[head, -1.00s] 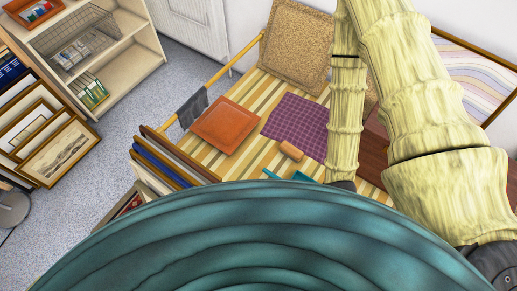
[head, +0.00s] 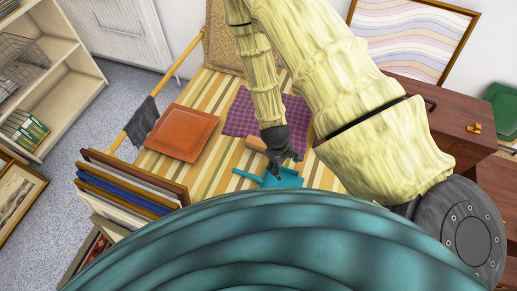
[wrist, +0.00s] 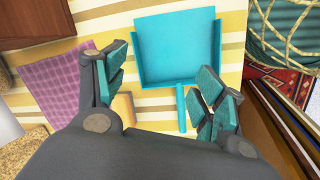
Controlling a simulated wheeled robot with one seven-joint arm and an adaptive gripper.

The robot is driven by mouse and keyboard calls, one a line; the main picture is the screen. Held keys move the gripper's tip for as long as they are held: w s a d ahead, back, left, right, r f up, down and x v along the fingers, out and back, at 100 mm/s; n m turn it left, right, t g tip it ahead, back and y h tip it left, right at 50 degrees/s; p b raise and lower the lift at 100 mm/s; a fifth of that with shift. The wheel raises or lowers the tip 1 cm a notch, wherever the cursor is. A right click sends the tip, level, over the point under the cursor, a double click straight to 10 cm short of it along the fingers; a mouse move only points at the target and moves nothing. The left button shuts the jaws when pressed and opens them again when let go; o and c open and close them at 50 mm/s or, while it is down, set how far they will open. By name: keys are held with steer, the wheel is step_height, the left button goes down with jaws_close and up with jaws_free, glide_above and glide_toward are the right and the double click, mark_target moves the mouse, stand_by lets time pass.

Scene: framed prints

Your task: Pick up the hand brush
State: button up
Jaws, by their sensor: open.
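A tan, rounded wooden piece (head: 257,144), perhaps the hand brush, lies on the striped table by the purple mat; I see no bristles. In the wrist view the tan piece (wrist: 123,106) shows beside the left finger, which partly hides it. A teal dustpan (head: 286,180) lies in front of it, its handle pointing left in the head view. My gripper (head: 283,163) hangs above the table between the tan piece and the dustpan. In the wrist view my gripper (wrist: 165,86) is open and empty, its fingers either side of the dustpan's handle (wrist: 181,112).
The purple checked mat (head: 236,118) and an orange square pad (head: 182,132) lie on the striped table (head: 210,90). Framed prints (head: 130,185) stand at its left front. A grey cloth (head: 142,121) hangs on the wooden rail. A dark wooden cabinet (head: 440,110) is at right.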

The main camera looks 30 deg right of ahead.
steer(key=w+d+f+n+b, duration=0.2)
steer(key=w+f+b, duration=0.4)
steer(key=w+b, duration=0.5)
steer(key=n+y+b, duration=0.2)
steer(key=b, duration=0.3)
glide_toward(259, 142)
steer(key=shift+s+d+t, duration=0.1)
steer(key=shift+s+t, duration=0.2)
steer(key=shift+t, duration=0.1)
steer(key=shift+f+b, duration=0.65)
steer(key=shift+f, duration=4.55)
steer(key=c, duration=1.2)
